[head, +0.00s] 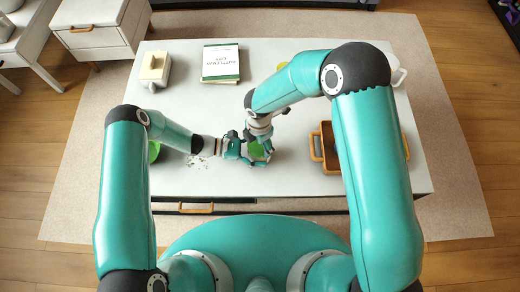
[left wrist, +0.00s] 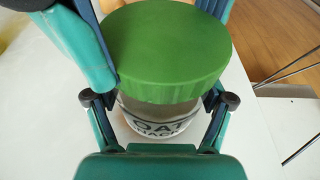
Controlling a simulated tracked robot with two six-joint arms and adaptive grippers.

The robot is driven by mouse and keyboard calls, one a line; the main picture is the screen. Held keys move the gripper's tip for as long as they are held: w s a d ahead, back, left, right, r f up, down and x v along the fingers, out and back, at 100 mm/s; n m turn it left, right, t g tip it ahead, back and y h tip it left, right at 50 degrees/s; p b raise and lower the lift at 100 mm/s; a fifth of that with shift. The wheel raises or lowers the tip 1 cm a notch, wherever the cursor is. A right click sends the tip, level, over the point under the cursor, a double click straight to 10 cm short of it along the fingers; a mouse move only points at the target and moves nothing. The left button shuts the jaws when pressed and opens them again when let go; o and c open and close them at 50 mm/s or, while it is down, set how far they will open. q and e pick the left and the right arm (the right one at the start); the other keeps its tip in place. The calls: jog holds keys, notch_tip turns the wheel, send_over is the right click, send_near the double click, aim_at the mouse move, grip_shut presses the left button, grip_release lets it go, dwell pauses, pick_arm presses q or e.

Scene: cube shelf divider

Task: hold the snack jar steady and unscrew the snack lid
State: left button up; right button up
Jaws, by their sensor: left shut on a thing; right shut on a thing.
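The snack jar (left wrist: 158,118) is a clear jar with a dark-lettered label, partly readable as "OAT", standing upright. Its wide green snack lid (left wrist: 165,50) sits on top; the lid also shows small in the head view (head: 256,151). My left gripper (head: 243,152) comes in level from the left and is shut around the jar body below the lid. My right gripper (head: 260,142) reaches down from above and is shut on the lid, with its fingers at the lid's sides in the left wrist view. The grippers hide most of the jar in the head view.
A brown handled container (head: 331,150) stands right of the jar. A green bowl (head: 153,152) and scattered crumbs (head: 198,161) are at left.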

jog(key=shift+r, duration=0.2)
jog(key=shift+r, duration=0.35)
jog(key=shift+r, duration=0.5)
jog(key=shift+r, duration=1.95)
pick_arm(q)
jog(key=o, duration=1.2)
jog(key=shift+c, duration=0.2)
jog(key=shift+a, duration=0.1)
